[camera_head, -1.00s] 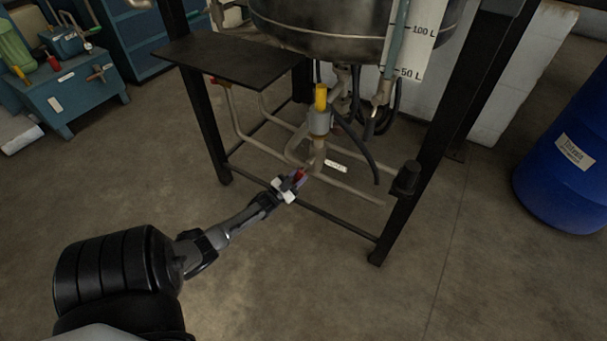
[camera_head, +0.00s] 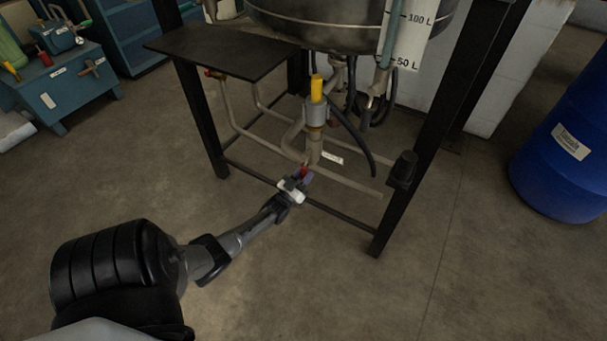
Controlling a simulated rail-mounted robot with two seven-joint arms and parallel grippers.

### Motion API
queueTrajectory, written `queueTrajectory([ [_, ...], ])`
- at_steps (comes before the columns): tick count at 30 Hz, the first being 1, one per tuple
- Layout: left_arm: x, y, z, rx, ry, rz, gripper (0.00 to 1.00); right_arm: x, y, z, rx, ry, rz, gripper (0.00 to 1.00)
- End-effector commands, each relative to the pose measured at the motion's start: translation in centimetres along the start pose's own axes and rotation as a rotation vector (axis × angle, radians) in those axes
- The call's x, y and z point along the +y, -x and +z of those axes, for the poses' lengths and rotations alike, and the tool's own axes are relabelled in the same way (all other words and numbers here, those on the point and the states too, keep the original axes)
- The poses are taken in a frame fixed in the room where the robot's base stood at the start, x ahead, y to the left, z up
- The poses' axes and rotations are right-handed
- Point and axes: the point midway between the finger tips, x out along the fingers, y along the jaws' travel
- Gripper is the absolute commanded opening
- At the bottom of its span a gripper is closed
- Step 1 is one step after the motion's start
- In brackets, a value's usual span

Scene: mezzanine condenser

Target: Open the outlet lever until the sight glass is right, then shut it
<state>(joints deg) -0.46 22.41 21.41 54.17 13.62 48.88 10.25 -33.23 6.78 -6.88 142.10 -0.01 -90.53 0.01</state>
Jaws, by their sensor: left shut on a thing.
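A red lever (camera_head: 303,171) sits on the lower pipework under the vessel. My left gripper (camera_head: 299,181) is shut on it; the fingers hide most of the lever. A white label (camera_head: 332,158) lies just right of the lever. The sight glass tube (camera_head: 389,38) stands in front of a white scale marked 100 L and 50 L, at the vessel's right side. The liquid level in it is too small to tell. My right gripper is not in view.
The steel vessel (camera_head: 335,25) hangs in a black frame (camera_head: 429,150). A blue drum (camera_head: 566,160) stands right, a blue workbench (camera_head: 75,85) left. The front floor is clear.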

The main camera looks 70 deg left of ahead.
Motion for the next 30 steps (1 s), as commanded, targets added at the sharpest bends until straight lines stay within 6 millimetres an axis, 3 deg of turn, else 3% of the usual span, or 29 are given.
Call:
queueTrajectory([
  [8,0.0,-0.1,-0.2,0.007,0.009,-0.002,0.0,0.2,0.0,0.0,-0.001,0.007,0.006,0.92],
  [9,0.1,-0.1,-0.2,0.008,0.009,-0.002,0.3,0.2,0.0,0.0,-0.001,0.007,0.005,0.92],
  [16,0.0,-0.1,-0.1,0.005,0.006,-0.001,0.52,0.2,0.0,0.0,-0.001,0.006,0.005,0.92],
  [25,0.0,0.2,-0.1,0.002,0.004,-0.001,0.53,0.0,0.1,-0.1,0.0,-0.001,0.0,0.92],
  [30,0.0,2.0,-0.2,0.0,0.004,-0.001,0.53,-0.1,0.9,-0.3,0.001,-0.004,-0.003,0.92],
])
